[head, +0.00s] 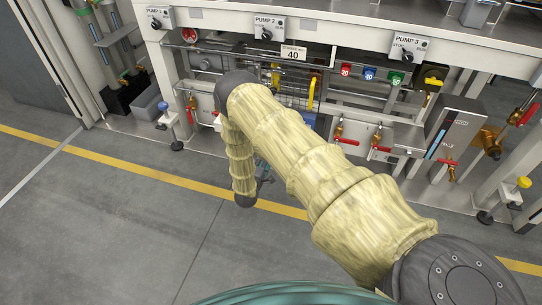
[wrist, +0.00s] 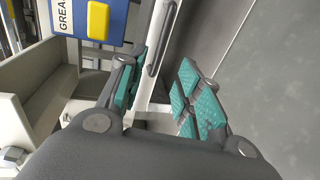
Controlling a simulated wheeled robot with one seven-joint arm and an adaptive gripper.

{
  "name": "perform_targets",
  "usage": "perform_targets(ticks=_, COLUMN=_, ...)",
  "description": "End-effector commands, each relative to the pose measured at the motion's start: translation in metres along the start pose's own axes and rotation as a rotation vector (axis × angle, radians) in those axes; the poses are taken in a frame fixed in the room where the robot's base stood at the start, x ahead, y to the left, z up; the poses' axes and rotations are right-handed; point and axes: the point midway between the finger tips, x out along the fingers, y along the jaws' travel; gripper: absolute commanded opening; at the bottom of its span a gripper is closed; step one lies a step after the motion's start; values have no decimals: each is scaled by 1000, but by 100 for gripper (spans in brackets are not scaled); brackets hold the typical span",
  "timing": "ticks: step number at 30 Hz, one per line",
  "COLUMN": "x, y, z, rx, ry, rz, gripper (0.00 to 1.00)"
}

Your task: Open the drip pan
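I cannot make out a drip pan for certain in either view. In the head view my sleeved arm covers the middle of the rack's lower front, where part of it may be hidden. My gripper (wrist: 160,95) shows in the wrist view with its teal-padded fingers spread apart and nothing between them. In the head view only a small part of my gripper (head: 264,172) shows behind the arm, low in front of the rack. A pale box-like part with an open inside (wrist: 45,85) lies left of the fingers in the wrist view; I cannot tell whether it is the pan.
A blue box marked "GREAS" (wrist: 65,18) with a yellow block is close above the left finger. The pump rack (head: 330,28) carries red-handled valves (head: 345,141) and a grey gauge box (head: 455,128). A grey bin (head: 147,103) stands left. The floor in front is clear.

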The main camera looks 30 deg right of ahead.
Motion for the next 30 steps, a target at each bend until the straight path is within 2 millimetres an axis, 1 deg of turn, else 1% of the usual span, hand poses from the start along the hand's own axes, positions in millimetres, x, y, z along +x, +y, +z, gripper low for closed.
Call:
perform_targets(ticks=5, x=12, y=-2, z=0, rx=-2, ry=-4, rz=5, gripper=35)
perform_targets(ticks=8, x=26, y=-3, z=0, rx=-2, ry=-3, rz=5, gripper=35)
perform_targets(ticks=15, x=65, y=-4, z=1, rx=-2, ry=-3, rz=5, gripper=35)
perform_targets(ticks=21, x=92, y=-3, z=1, rx=-1, ry=-4, rz=4, gripper=35)
perform_targets(ticks=25, x=103, y=-2, z=0, rx=-1, ry=-2, rz=3, gripper=35)
perform_targets(ticks=30, x=108, y=0, z=0, rx=-2, ry=-2, rz=3, gripper=35)
